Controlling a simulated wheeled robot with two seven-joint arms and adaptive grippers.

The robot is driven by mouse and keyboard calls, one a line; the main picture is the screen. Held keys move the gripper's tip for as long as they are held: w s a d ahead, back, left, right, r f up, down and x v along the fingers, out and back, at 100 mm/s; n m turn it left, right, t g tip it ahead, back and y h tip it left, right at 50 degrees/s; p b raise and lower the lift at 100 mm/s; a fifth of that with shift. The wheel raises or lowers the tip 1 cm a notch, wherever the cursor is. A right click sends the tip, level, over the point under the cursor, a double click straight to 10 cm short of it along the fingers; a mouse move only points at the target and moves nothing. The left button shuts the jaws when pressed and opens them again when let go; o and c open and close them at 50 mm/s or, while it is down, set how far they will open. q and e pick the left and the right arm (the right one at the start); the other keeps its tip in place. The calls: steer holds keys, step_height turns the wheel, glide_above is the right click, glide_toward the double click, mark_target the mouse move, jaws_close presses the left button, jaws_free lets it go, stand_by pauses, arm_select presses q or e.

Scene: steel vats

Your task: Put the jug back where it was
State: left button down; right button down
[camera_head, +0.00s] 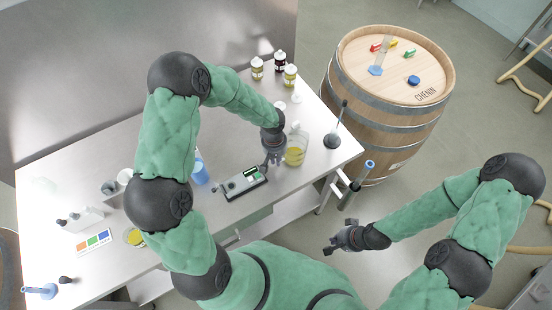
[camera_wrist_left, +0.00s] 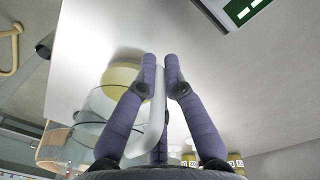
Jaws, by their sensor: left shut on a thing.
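The jug (camera_head: 295,150) is clear, with yellow liquid in its lower part, near the right end of the steel table. My left gripper (camera_head: 272,160) is at the jug's left side, shut on its handle. In the left wrist view the pale handle runs between the fingers (camera_wrist_left: 160,85), and the clear jug body (camera_wrist_left: 98,108) is to their left. The jug looks upright; I cannot tell whether its base touches the table. My right gripper (camera_head: 340,240) hangs off the table's front side, with nothing visible in it; its finger opening is unclear.
A dark instrument with a green display (camera_head: 242,183) lies left of the jug, near the front edge. Several small bottles (camera_head: 257,68) stand behind. A stand with a rod (camera_head: 333,140) is to the right. A barrel (camera_head: 385,120) stands beyond the table.

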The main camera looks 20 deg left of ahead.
arm_select(q)
steer(key=shift+f, duration=0.1)
steer(key=c, duration=1.3)
jaws_free()
steer(key=shift+c, duration=0.2)
steer(key=shift+w+r, duration=0.1)
steer(key=shift+r, duration=0.4)
step_height(320, 180, up, 11)
steer(key=shift+s+a+r+p, duration=0.15)
steer(key=shift+s+a+p, duration=0.1)
steer(key=shift+p, duration=0.15)
